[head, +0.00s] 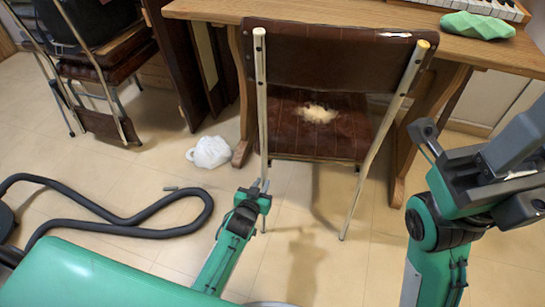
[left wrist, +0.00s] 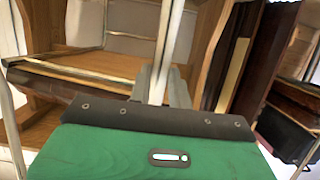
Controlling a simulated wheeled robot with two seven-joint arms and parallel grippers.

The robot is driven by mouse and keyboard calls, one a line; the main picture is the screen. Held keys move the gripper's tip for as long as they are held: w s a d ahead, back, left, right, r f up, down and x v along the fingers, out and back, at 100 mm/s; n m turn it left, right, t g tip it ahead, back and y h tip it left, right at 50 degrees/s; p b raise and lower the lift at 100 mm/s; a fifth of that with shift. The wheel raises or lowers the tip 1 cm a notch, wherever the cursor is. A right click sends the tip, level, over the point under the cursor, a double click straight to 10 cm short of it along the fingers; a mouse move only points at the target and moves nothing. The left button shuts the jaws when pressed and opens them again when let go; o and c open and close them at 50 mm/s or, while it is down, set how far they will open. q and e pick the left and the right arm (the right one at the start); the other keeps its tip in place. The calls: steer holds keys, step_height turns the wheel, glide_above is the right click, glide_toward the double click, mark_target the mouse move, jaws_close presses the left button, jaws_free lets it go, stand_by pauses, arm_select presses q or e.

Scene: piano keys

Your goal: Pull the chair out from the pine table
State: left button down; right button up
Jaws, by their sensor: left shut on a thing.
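The chair (head: 338,55) has a dark brown backrest, a brown seat with a torn pale patch, and cream metal legs. It stands at the front of the pine table (head: 215,8), its seat partly under the tabletop. My left gripper (head: 262,186) is shut on the chair's left rear leg, low down below the seat. The left wrist view shows that leg (left wrist: 166,45) running up from between the fingers (left wrist: 158,88), with the seat (left wrist: 75,72) to the left. My right arm is at the right, apart from the chair; whether its gripper (head: 475,165) is open is unclear.
A dark hose (head: 120,224) curls on the floor at the left. Stacked chairs (head: 95,55) stand at the back left. Floor in front is mostly clear.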

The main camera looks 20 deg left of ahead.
arm_select(q)
steer(key=s+p, duration=0.4)
steer(key=s, duration=0.5)
steer(key=shift+a, duration=0.15)
stand_by(0.6)
steer(key=c, duration=1)
jaws_free()
steer(key=s+p, duration=0.4)
steer(key=s, duration=0.6)
steer(key=shift+a, duration=0.15)
